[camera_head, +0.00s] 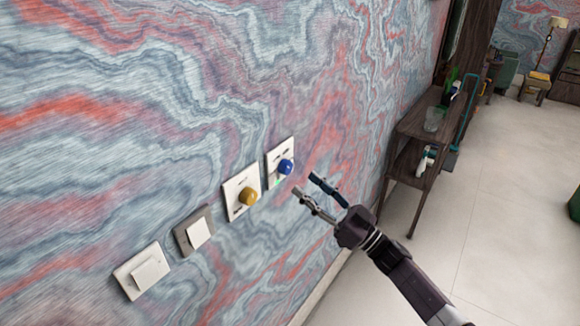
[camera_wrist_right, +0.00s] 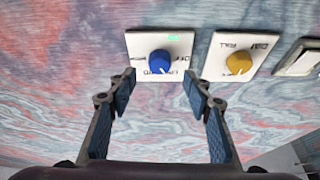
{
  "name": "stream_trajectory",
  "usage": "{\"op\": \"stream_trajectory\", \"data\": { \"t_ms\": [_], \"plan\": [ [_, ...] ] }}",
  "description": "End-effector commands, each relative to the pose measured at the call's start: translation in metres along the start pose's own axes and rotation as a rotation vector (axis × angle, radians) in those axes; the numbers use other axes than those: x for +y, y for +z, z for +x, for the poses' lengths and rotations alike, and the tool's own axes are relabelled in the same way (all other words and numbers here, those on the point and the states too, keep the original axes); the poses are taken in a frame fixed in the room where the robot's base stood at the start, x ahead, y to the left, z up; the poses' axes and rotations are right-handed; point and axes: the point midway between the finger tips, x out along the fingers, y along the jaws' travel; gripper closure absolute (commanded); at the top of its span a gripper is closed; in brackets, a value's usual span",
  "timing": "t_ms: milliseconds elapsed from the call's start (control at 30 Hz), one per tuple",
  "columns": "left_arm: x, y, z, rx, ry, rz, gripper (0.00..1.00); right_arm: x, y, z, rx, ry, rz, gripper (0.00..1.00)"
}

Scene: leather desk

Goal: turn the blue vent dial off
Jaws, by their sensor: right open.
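The blue vent dial (camera_head: 286,167) is a round knob on a white plate (camera_head: 273,158) on the marbled wall. In the right wrist view the blue dial (camera_wrist_right: 159,62) shows a white pointer mark, and a green patch lies on its plate's edge. My right gripper (camera_head: 305,183) is open and empty, just off the wall near the blue dial. In the wrist view its fingers (camera_wrist_right: 163,84) stand on either side of the dial, apart from it. My left gripper is not in view.
A yellow dial (camera_head: 248,197) on its own white plate sits left of the blue one. Two rocker switches, one grey-framed (camera_head: 198,233) and one white (camera_head: 147,270), are further left. A dark wooden shelf table (camera_head: 412,150) stands along the wall to the right. The floor is open.

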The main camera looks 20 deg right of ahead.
Motion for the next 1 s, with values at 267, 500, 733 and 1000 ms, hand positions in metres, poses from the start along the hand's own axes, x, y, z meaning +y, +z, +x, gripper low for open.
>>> {"op": "stream_trajectory", "data": {
  "t_ms": [267, 500, 733, 1000],
  "plan": [
    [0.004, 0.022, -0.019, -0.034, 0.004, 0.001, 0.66, 0.0, -0.003, 0.046, 0.002, 0.003, 0.001, 0.54],
    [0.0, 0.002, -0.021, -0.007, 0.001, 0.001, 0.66, 0.0, 0.0, 0.057, -0.001, 0.002, 0.0, 0.54],
    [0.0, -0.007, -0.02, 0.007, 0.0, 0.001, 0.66, 0.0, 0.001, 0.056, -0.001, 0.002, 0.0, 0.59],
    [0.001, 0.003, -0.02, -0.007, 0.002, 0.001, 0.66, 0.001, 0.001, 0.056, -0.001, 0.003, 0.0, 0.88]
  ]
}}
